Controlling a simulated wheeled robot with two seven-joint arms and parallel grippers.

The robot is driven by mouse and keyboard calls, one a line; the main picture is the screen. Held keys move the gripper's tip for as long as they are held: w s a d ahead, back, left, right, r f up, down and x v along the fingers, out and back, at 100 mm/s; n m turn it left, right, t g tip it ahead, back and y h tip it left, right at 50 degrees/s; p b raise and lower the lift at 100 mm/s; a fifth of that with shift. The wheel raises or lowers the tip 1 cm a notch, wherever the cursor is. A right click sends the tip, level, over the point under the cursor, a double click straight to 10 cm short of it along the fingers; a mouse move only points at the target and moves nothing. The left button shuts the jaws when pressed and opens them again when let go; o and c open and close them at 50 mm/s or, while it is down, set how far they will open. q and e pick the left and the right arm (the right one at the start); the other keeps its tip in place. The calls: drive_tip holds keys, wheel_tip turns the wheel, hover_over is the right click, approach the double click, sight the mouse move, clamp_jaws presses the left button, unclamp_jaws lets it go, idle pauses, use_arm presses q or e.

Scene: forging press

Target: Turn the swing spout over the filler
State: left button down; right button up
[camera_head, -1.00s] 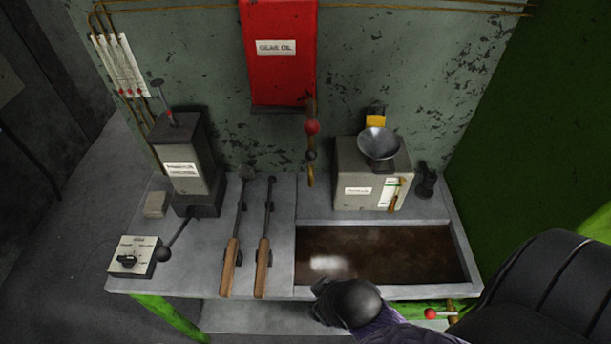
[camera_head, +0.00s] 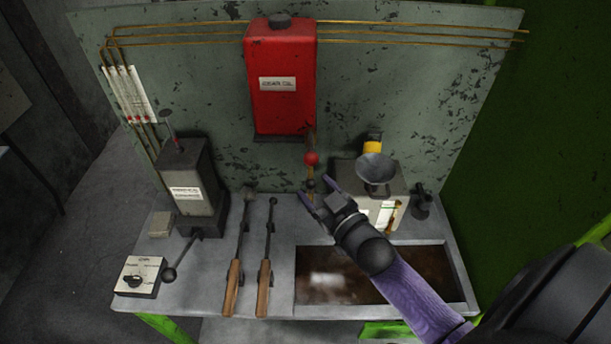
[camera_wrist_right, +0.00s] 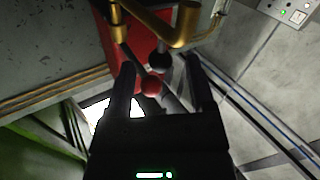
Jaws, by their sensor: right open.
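The swing spout (camera_head: 310,172) is a brass pipe with a red ball and a black ball, hanging below the red gear oil tank (camera_head: 283,105). The filler is a dark funnel (camera_head: 376,170) on a grey box, to the right of the spout. The spout does not stand over the funnel. My right gripper (camera_head: 318,191) is open at the spout's lower end. In the right wrist view the brass spout (camera_wrist_right: 160,36) crosses ahead of my open fingers (camera_wrist_right: 160,72). Its red and black balls appear between them; I cannot tell whether they touch. My left gripper is not in view.
A rusty-brown tray (camera_head: 330,290) is sunk in the bench below my right arm. Bench surface is clear between levers and tray.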

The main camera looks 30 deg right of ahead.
sight(307, 180)
drive_tip(key=w, duration=0.4)
drive_tip(key=shift+w+a, duration=0.1)
drive_tip(key=shift+w, duration=0.1)
drive_tip(key=shift+c, duration=0.3)
clamp_jaws()
idle(1.0)
